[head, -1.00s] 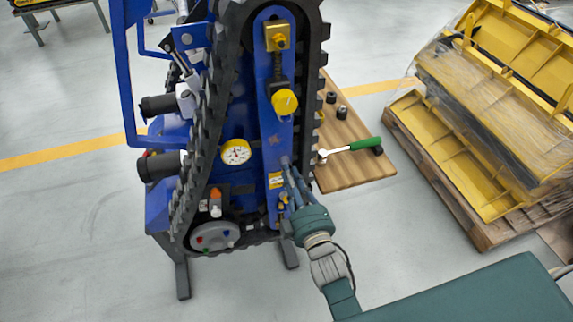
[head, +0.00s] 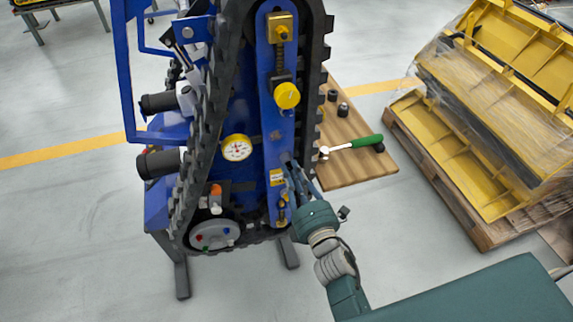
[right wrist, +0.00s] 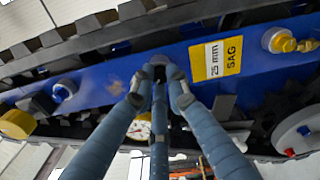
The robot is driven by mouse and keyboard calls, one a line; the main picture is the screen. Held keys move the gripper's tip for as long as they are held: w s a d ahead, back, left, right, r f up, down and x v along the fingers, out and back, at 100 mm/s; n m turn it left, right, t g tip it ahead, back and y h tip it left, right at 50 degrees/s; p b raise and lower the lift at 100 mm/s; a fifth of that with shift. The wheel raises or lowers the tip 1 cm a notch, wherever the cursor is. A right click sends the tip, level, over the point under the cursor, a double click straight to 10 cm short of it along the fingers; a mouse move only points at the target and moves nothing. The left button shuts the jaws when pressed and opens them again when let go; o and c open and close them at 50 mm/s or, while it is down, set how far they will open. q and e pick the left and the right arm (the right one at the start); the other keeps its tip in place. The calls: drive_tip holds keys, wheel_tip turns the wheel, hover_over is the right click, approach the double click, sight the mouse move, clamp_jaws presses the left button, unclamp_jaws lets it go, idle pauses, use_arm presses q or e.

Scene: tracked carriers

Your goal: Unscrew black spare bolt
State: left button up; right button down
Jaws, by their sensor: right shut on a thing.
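The blue tracked carrier (head: 272,135) stands upright with its black rubber track (head: 220,90) around the blue side beam. My right gripper (head: 289,163) reaches up to the beam from below right, its fingertips against the blue face. In the right wrist view the three blue-grey fingers (right wrist: 158,82) close around a small dark bolt (right wrist: 160,63) at the beam, just left of the yellow and white "25 mm SAG" label (right wrist: 216,58). The fingers hide most of the bolt, so I cannot tell how far out it sits. My left gripper is not in view.
A wooden board (head: 350,170) to the right holds a green-handled ratchet (head: 352,145) and several black sockets. A pallet (head: 440,190) with wrapped yellow parts stands farther right. Floor is clear at the lower left.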

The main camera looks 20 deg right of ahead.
drive_tip(key=n+b, duration=0.1)
drive_tip(key=n, duration=0.2)
drive_tip(key=n+b, duration=0.1)
drive_tip(key=n, duration=0.3)
drive_tip(key=shift+s+a+h+b, duration=0.15)
drive_tip(key=shift+h+b, duration=0.25)
drive_tip(key=shift+n, duration=0.4)
drive_tip(key=c, duration=1.9)
unclamp_jaws()
drive_tip(key=shift+o, duration=0.2)
drive_tip(key=shift+d, duration=0.25)
drive_tip(key=shift+f, duration=0.1)
